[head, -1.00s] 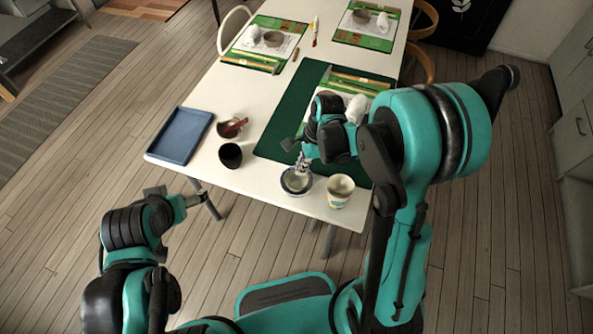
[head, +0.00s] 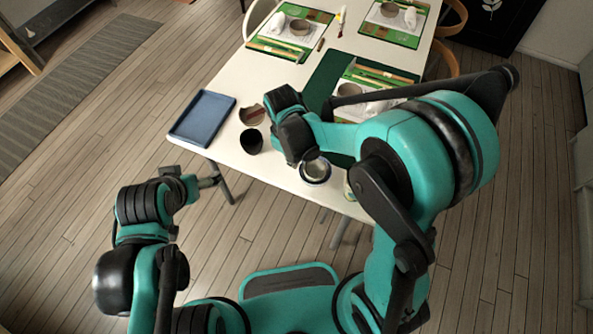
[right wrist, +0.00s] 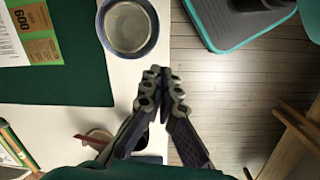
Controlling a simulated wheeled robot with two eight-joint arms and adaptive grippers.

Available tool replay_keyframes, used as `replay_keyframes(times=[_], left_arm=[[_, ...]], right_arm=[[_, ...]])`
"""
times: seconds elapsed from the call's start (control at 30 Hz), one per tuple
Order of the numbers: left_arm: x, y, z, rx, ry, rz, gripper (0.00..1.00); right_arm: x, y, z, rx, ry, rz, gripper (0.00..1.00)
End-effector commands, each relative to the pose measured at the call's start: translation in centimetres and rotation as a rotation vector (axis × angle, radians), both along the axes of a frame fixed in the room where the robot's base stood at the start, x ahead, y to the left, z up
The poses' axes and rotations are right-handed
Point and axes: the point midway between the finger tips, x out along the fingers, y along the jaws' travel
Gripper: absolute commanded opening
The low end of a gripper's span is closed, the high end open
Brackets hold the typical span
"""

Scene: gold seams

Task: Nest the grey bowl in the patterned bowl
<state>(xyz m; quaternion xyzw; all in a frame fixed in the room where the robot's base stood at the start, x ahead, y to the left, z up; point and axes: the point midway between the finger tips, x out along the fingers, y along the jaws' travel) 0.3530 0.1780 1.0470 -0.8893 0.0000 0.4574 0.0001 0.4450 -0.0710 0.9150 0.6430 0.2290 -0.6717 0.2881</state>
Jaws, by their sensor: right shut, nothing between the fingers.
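The patterned bowl (head: 317,183), with a dark blue rim, stands near the table's front edge. In the right wrist view its blue rim (right wrist: 155,38) surrounds a paler grey bowl (right wrist: 128,27), which appears to sit inside it. The grey bowl also shows in the head view (head: 316,170). My right gripper (right wrist: 158,76) is shut and empty, beside the bowls and apart from them in the right wrist view. Its fingertips are hidden behind my wrist in the head view. My left gripper (head: 211,180) is off the table at the left; its finger opening is unclear.
A black cup (head: 251,142), a bowl with something reddish (head: 251,115) and a blue tray (head: 203,118) stand left of the bowls. A pale cup (head: 349,190) is mostly hidden by my right arm. Place settings lie farther back.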

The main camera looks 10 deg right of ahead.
Motion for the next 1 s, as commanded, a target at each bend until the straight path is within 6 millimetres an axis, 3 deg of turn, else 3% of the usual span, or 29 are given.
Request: replay_keyframes(times=[0.1, 0.2, 0.4, 0.53, 0.67, 1.0], left_arm=[[0.0, 0.0, -0.2, 0.000, 0.000, 0.000, 0.85], [0.0, 0.0, -0.3, 0.000, 0.000, 0.000, 0.85], [0.0, 0.0, -0.4, 0.000, 0.000, 0.000, 0.85], [0.0, 0.0, -0.6, 0.000, 0.000, 0.000, 0.85], [0.0, 0.0, -1.4, 0.000, 0.000, 0.000, 0.85], [0.0, 0.0, -4.4, 0.000, 0.000, 0.000, 0.85]], right_arm=[[-0.5, 1.6, 0.4, -0.058, 0.027, 0.419, 0.00], [-0.8, 2.4, 0.8, -0.103, 0.057, 0.713, 0.00], [-1.1, 3.4, 1.3, -0.155, 0.105, 1.048, 0.00], [-1.0, 3.4, 0.8, -0.164, 0.113, 1.101, 0.00], [-0.9, 3.0, -0.9, -0.163, 0.114, 1.100, 0.00], [-0.4, 1.3, -8.0, -0.162, 0.112, 1.098, 0.00]])
